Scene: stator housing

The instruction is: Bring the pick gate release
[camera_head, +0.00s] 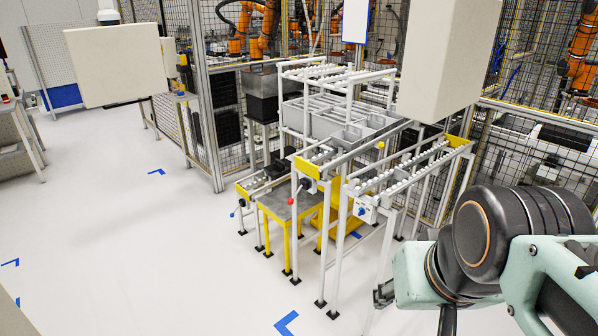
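The roller rack (340,160) stands in the middle, with sloping conveyor lanes. Several small coloured knobs sit on it: a red one (291,201) on a lever at the front post, a blue one (361,211) on a white box at the right lane's front, another blue one (232,214) at the low left lane, and a yellow one (381,145) higher up. I cannot tell which is the pick gate release. My arm enters at the lower right. A dark piece at its end, likely my gripper (383,293), shows small beside the rack's front right leg; its fingers are unclear.
Wire fencing (205,100) with orange robots (258,28) runs behind. A pale hanging panel (118,65) and box (445,55) block parts of the view. Open floor lies left and in front.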

